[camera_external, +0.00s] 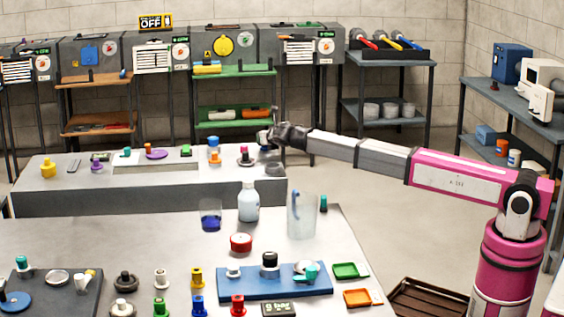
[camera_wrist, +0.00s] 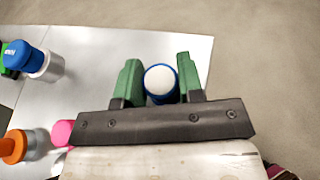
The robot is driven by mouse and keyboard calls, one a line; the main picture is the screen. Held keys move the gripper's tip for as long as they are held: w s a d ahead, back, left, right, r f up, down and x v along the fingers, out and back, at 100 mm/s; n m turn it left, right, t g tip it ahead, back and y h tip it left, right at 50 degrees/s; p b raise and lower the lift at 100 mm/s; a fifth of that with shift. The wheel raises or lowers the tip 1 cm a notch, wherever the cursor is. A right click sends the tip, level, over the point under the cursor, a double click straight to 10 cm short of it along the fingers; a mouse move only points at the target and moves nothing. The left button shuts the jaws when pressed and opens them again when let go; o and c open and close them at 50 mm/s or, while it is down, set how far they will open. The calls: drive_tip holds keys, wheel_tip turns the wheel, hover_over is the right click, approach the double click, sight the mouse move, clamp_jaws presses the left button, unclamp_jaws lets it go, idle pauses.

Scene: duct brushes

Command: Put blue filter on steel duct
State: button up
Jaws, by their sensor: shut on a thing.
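My gripper (camera_external: 268,138) is over the back right of the far grey bench. In the wrist view its green fingers (camera_wrist: 157,82) are shut on a round blue piece with a white top (camera_wrist: 160,79), which looks like the blue filter. The gripper hides most of this piece in the external view. A blue-capped, silver-white cylinder (camera_wrist: 45,65) stands to the left in the wrist view. It seems to be the blue-topped item (camera_external: 214,144) on the far bench. I cannot tell which item is the steel duct.
An orange piece (camera_wrist: 15,147) and a pink piece (camera_wrist: 63,132) stand left of my gripper. A purple disc (camera_external: 156,153) lies further left on the bench. The near bench holds a white bottle (camera_external: 248,203), a clear pitcher (camera_external: 302,217) and several small fittings.

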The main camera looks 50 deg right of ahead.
drive_tip(key=o, duration=0.9)
drive_tip(key=shift+f, duration=0.1)
drive_tip(key=v, duration=1.2)
